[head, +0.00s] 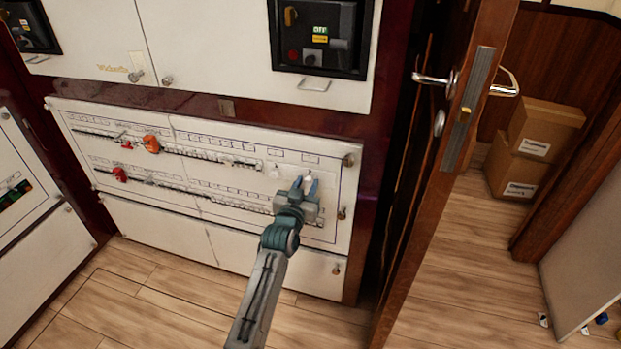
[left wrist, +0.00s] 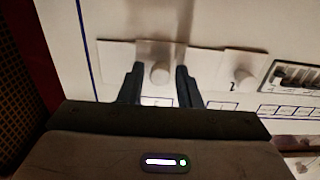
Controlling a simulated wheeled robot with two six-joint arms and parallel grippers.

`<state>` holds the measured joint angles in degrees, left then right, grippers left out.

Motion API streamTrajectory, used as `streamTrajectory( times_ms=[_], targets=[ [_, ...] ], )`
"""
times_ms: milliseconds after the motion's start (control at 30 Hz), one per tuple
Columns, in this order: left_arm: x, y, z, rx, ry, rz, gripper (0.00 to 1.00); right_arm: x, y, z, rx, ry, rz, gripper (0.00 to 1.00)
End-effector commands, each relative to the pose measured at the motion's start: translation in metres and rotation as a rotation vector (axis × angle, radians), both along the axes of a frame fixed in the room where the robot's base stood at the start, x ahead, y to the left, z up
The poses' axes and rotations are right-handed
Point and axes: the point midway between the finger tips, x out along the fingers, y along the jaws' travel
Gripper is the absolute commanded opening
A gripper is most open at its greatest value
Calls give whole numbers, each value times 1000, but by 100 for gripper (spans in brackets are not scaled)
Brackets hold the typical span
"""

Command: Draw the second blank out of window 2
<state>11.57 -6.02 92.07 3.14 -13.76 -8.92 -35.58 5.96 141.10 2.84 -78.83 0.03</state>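The breaker panel (head: 230,160) is white with two rows of breakers. My left gripper (head: 304,186) is at the panel's right part. In the left wrist view its fingers (left wrist: 159,86) stand on either side of the first knob, with small gaps showing. In the head view, a pale blank (head: 275,172) shows left of my gripper. My right gripper is not in view.
Orange-red pieces (head: 151,144) sit on the breaker rows at the left. Dark breakers (left wrist: 295,76) lie right of the blanks in the wrist view. An open wooden door (head: 440,190) stands right of the panel. Cardboard boxes (head: 540,130) are beyond it.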

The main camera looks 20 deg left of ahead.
Motion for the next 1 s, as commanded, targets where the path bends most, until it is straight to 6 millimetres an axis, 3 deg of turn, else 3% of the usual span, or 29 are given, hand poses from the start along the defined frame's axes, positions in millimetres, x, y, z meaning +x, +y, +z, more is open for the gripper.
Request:
streamTrajectory(
  times_ms=[167,300,333,1000],
  targets=[
    [0,0,0,0,0,0,29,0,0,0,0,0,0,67],
    [0,0,0,0,0,0,1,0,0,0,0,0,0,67],
    [0,0,0,0,0,0,0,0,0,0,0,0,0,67],
    [0,0,2,1,0,0,0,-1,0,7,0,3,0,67]
  ],
)
